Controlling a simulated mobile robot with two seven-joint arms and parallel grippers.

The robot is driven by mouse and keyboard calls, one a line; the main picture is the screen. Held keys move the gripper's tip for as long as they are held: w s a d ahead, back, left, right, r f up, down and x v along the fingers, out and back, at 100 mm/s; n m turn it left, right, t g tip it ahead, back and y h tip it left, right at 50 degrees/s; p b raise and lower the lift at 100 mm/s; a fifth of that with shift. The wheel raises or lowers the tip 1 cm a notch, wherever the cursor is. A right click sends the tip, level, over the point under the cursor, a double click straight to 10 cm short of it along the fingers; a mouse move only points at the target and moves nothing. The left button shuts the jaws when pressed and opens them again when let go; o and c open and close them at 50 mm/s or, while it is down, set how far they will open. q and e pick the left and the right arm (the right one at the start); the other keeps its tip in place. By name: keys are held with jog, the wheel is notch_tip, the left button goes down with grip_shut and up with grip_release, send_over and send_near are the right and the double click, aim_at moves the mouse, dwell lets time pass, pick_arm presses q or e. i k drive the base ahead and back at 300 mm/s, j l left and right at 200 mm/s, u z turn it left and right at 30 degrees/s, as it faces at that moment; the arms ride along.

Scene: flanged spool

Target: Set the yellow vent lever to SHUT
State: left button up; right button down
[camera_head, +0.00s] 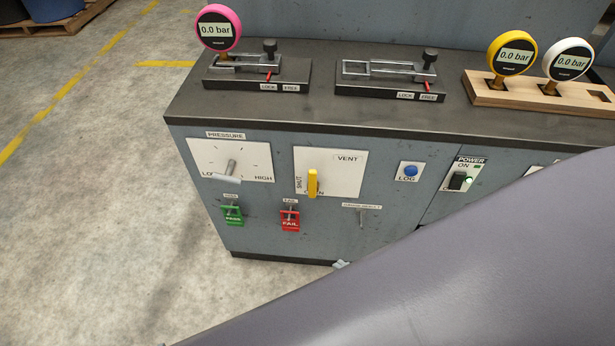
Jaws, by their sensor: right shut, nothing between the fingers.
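The yellow vent lever (312,183) is on a white plate (345,172) marked VENT on the front of the grey-blue cabinet. The lever stands upright in the picture, its lower end over the partly covered OPEN label. The SHUT label is to its left, printed sideways. My right gripper (340,264) shows only as a small pale piece at the edge of my large grey arm, below the plate and apart from the lever. The rest of it is hidden behind the arm. My left gripper is not in view.
A pressure handle (231,169) is left of the vent plate. A green PASS tag (232,214) and red FAIL tag (290,219) hang below. A blue LOG button (410,171) and power switch (458,180) are to the right. Gauges and clamps stand on top.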

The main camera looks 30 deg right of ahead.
aim_at(313, 187)
jog(key=j+z, duration=0.1)
jog(key=z, duration=0.25)
jog(key=i+j+z, duration=0.1)
jog(key=z, duration=0.25)
jog(key=j+z, duration=0.15)
jog(key=z, duration=0.15)
jog(key=i+j+z, duration=0.1)
jog(key=j+z, duration=0.4)
jog(key=j, duration=0.2)
jog(key=j+z, duration=0.25)
jog(key=j, duration=0.55)
jog(key=k+j, duration=0.1)
jog(key=j, duration=1.35)
